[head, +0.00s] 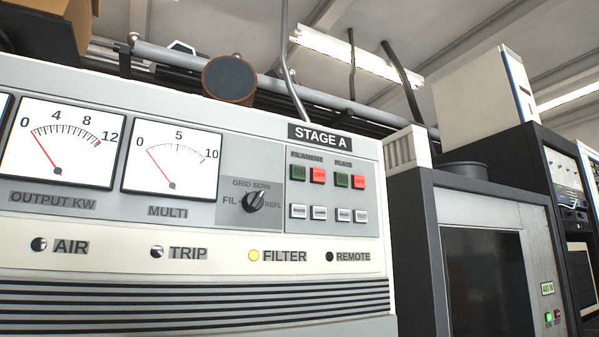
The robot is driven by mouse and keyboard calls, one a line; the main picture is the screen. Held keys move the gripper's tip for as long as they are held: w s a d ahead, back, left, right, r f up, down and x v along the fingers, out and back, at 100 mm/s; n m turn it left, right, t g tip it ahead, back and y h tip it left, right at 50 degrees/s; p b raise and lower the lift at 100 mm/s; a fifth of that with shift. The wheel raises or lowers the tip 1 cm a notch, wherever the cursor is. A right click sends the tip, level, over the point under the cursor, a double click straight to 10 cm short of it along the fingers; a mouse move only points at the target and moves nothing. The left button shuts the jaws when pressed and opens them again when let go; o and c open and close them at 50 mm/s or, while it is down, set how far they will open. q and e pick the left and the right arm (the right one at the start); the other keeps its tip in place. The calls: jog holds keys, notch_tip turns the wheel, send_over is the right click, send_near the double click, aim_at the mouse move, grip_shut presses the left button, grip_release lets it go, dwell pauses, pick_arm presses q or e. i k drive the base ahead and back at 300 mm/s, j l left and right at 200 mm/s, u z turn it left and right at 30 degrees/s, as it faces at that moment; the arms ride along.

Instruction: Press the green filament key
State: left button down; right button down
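The green filament key (298,173) is a small dark green square under the FILAMENT label, on the upper right panel of the STAGE A rack (300,256). A red filament key (318,175) sits right beside it. Under the PLATE label are a similar green key (341,180) and a red key (358,182). The red keys look brighter than the green ones. Neither of my grippers shows in the head view.
A row of small white buttons (319,213) lies below the keys, and a black rotary knob (254,200) is to their left. A dark-framed cabinet (483,270) stands to the right. Pipes run overhead.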

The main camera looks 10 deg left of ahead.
aim_at(298, 172)
jog(key=i+l+u, duration=0.2)
jog(key=l+u, duration=0.15)
jog(key=l, duration=0.9)
jog(key=l+u, duration=0.35)
jog(key=l, duration=0.85)
jog(key=i+l, duration=0.05)
